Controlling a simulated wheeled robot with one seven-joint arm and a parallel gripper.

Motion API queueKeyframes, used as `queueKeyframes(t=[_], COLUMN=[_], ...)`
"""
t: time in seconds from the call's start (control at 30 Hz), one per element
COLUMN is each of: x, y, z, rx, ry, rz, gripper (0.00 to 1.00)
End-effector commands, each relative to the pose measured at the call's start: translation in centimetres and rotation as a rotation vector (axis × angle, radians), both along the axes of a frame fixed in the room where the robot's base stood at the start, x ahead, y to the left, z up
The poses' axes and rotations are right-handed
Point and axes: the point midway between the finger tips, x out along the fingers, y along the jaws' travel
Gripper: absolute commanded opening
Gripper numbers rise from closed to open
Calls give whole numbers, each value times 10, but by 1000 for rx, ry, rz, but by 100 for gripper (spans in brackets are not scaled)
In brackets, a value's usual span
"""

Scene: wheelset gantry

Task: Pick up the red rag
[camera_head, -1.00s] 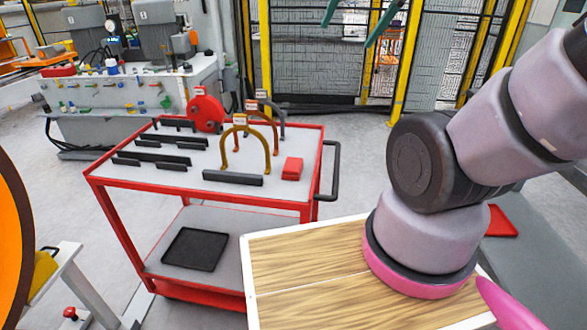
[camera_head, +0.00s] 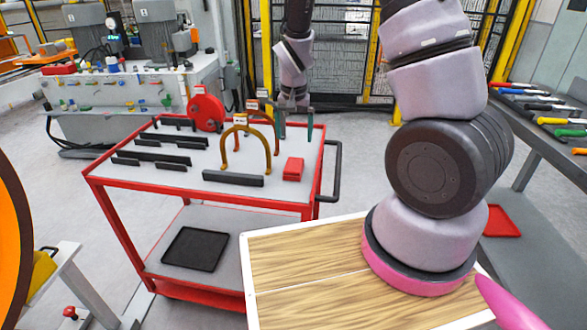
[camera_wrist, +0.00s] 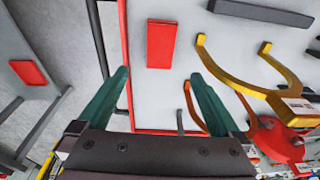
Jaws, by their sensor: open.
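The red rag (camera_head: 293,169) is a small folded block lying flat on the grey top of the red cart (camera_head: 203,192), near its right edge. It also shows in the wrist view (camera_wrist: 161,44), ahead of the fingertips and roughly centred between them. My gripper (camera_head: 297,124) points down at the cart's far right corner, behind the rag in the head view. Its green fingers (camera_wrist: 160,76) are spread wide, empty and apart from the rag.
The cart's black handle (camera_head: 335,172) is at right. A red tray (camera_head: 502,221) lies on the lower shelf of the tool bench (camera_head: 545,118).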

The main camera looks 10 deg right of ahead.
Motion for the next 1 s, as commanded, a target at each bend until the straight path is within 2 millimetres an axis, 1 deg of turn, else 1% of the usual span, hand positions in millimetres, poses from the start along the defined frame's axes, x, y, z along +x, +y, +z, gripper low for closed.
queueKeyframes(t=[0.03,0.17,0.4,0.67,0.9,1.0], x=[0,2,7,9,14,15], y=[1,1,-2,-2,-3,-4], z=[-9,-24,-60,-82,-117,-124], rx=[-10,-22,-22,-21,-21,-20], ry=[8,13,14,14,14,12], rz=[3,3,1,2,2,3], gripper=[100,100,100,100,100,100])
